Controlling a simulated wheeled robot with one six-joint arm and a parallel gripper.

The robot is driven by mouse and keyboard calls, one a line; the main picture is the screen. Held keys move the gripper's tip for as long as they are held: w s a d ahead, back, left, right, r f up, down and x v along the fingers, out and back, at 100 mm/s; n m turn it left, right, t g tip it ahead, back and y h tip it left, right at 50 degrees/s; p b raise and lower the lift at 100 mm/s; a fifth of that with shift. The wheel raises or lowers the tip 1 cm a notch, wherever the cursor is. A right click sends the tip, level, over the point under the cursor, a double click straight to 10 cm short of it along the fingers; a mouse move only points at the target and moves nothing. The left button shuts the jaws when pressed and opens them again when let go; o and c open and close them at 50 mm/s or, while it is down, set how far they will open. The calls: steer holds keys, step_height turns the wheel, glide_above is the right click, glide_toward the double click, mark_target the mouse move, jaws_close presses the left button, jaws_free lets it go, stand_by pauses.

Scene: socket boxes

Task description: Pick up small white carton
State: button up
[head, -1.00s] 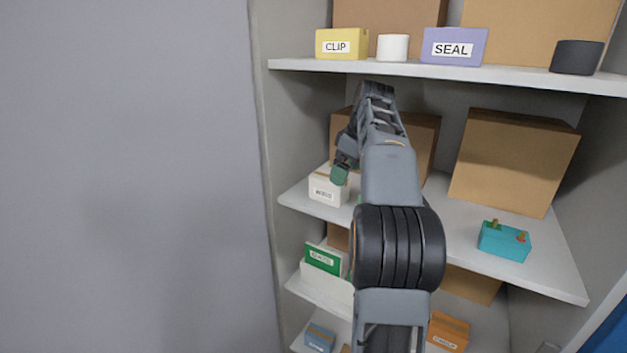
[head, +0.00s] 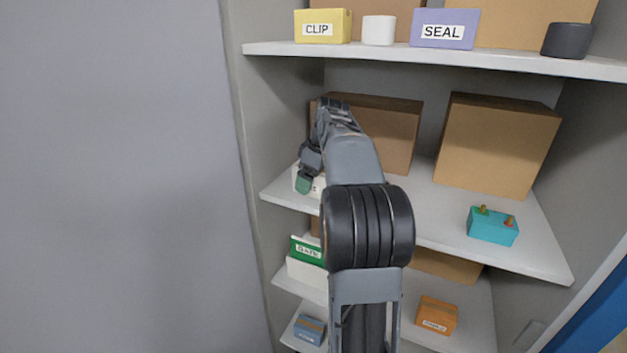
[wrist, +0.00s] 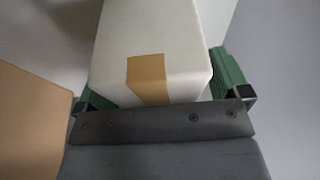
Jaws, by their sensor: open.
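The small white carton (wrist: 150,35) has a strip of tan tape and fills the upper middle of the wrist view. It stands on the middle shelf (head: 430,215), and in the head view only slivers of the carton (head: 318,188) show behind my gripper (head: 304,184). In the wrist view my gripper (wrist: 155,78) is open, with a green finger on each side of the carton. The right finger is close to the carton's side; I cannot tell whether it touches. The carton's label is hidden now.
A brown box (head: 385,130) stands behind my arm and a larger one (head: 497,145) stands to the right. A teal box (head: 492,228) sits at the right of the same shelf. The upper shelf (head: 430,56) hangs above. Bare shelf lies between carton and teal box.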

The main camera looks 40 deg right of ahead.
steer(key=shift+f, duration=0.25)
stand_by(0.6)
steer(key=shift+c, duration=0.3)
steer(key=c, duration=1.2)
